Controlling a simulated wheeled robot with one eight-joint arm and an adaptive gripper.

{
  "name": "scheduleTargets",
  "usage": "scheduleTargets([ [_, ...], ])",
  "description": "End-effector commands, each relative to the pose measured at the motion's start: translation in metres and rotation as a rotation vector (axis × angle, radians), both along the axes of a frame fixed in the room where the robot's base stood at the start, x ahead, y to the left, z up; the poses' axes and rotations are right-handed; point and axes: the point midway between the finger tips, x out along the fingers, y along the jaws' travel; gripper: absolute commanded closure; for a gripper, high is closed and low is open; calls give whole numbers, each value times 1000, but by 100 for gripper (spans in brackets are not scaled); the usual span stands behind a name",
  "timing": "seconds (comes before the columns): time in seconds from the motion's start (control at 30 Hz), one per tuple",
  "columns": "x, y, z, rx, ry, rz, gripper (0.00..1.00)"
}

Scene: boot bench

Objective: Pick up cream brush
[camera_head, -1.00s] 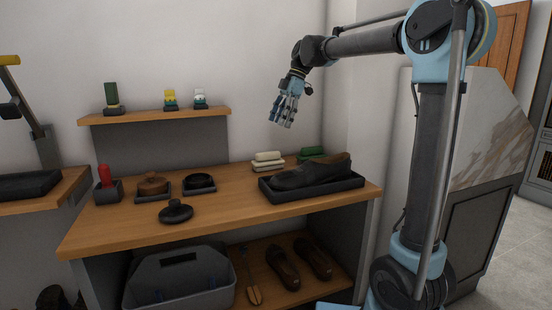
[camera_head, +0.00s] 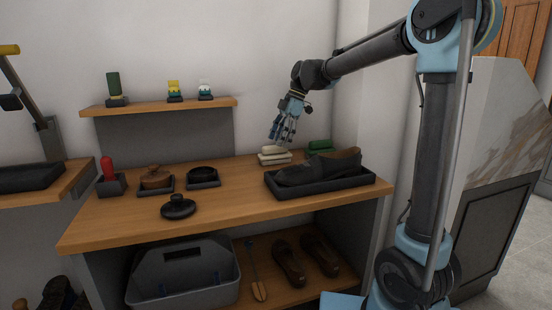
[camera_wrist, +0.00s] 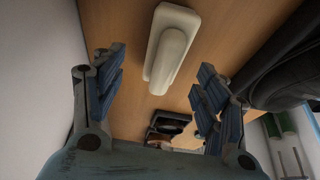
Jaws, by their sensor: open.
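The cream brush (camera_head: 273,150) is a pale, rounded block on a cream base at the back of the bench top, left of the shoe tray. In the wrist view, the cream brush (camera_wrist: 172,52) lies lengthwise at top centre, beyond and between the blue fingers. My gripper (camera_head: 281,139) is open and empty, pointing down just above the brush. A small gap seems to remain, but the head view does not make contact clear.
A dark shoe (camera_head: 320,168) sits in a black tray (camera_head: 325,188) close on the right. A green brush (camera_head: 320,146) lies behind it. A black round lid (camera_head: 178,207), small trays and a red-topped item (camera_head: 107,168) are left. The front middle of the bench is clear.

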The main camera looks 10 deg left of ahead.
Motion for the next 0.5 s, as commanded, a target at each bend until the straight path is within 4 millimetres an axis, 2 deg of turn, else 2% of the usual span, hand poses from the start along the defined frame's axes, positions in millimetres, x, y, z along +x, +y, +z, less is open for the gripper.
scheduleTargets([
  [0.27,-5,5,-17,0,-1,2,33],
  [0.5,-13,12,-47,0,-1,2,33],
])
